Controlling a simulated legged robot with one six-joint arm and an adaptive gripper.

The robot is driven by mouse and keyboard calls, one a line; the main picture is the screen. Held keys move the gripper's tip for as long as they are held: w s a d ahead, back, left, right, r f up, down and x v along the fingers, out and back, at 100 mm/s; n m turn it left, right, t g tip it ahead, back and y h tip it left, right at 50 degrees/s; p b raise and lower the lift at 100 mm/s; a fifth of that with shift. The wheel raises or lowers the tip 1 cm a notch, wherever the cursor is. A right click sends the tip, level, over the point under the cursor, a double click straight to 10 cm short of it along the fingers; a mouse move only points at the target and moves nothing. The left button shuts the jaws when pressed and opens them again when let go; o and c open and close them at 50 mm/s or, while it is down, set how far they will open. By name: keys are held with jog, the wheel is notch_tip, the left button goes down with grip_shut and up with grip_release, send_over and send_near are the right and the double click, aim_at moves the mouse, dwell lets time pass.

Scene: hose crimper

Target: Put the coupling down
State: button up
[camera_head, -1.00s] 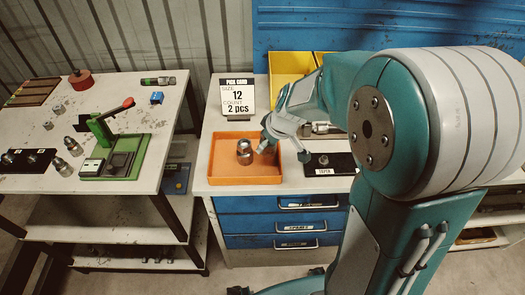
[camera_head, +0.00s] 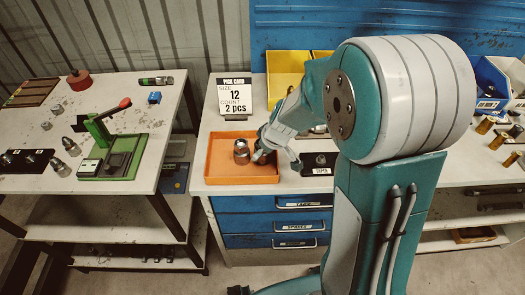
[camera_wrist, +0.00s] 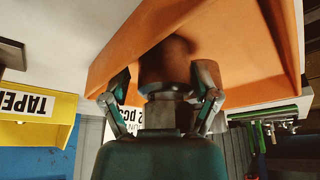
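An orange tray (camera_head: 222,180) lies on the right workbench. A metal coupling (camera_head: 241,152) stands upright in it. My gripper (camera_head: 276,158) is low at the tray's right part, just right of that coupling. In the wrist view my gripper (camera_wrist: 165,92) has its two fingers spread. A coupling (camera_wrist: 166,72) with a hex part lies between them, close to the tray's floor (camera_wrist: 240,40). Narrow gaps appear beside it, so the fingers look open around it. In the head view my fingers and arm largely hide this spot. Whether it rests on the floor is hard to tell.
A pick card (camera_head: 237,95) reading size 12, count 2 pcs stands behind the tray. A black taper holder (camera_head: 318,163) is close on the right, yellow bins (camera_head: 284,72) behind. The left table holds a green crimper (camera_head: 112,150) and loose fittings.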

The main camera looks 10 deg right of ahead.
jog(key=v, duration=1.1)
jog(key=s+r+m+t+h, duration=0.1)
jog(key=s+r+m, duration=0.2)
jog(key=s, duration=0.6)
jog(key=s+r+m+t+h, duration=0.1)
jog(key=s+r+m, duration=0.2)
jog(key=s, duration=0.6)
notch_tip(320, 180, up, 3)
jog(key=shift+s+d+f+m, duration=0.15)
jog(key=shift+s+d+m, duration=0.15)
jog(key=shift+d+m, duration=0.15)
